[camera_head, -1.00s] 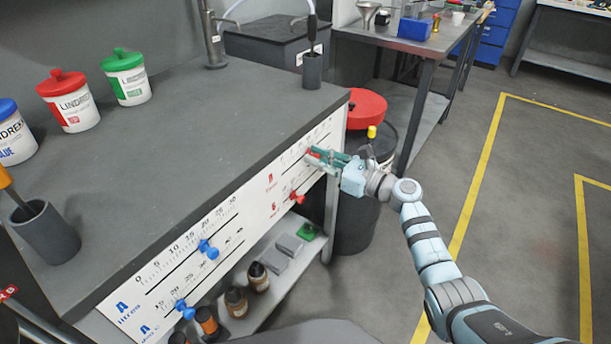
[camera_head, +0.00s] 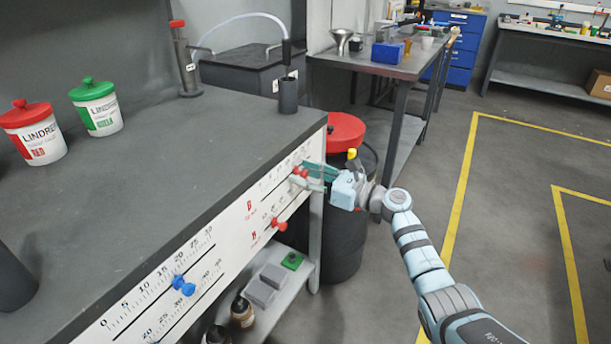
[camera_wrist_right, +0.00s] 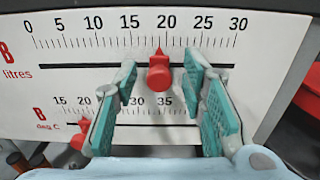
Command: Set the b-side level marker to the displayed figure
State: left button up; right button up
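The red upper B marker (camera_head: 300,171) sits on the litres slot of the white B-side panel (camera_head: 262,222). In the right wrist view this marker (camera_wrist_right: 159,72) points just below 20, near 19. My right gripper (camera_head: 310,176) is at the marker; in the wrist view its green-padded fingers (camera_wrist_right: 160,80) stand open on either side of it, with gaps visible. The lower red marker (camera_head: 279,224) is on the deg C scale and also shows in the wrist view (camera_wrist_right: 80,138). My left gripper is not in view. I see no readable display of the figure.
A blue marker (camera_head: 183,285) is on the A scale at left. Red-lidded (camera_head: 34,132) and green-lidded (camera_head: 96,106) tubs stand on the bench top. A red-lidded dark drum (camera_head: 343,236) stands close behind my right gripper. Floor at right is clear.

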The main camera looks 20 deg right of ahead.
jog(key=shift+s+d, duration=0.1)
jog(key=v, duration=1.1)
jog(key=shift+s+d, duration=0.2)
jog(key=shift+s, duration=0.15)
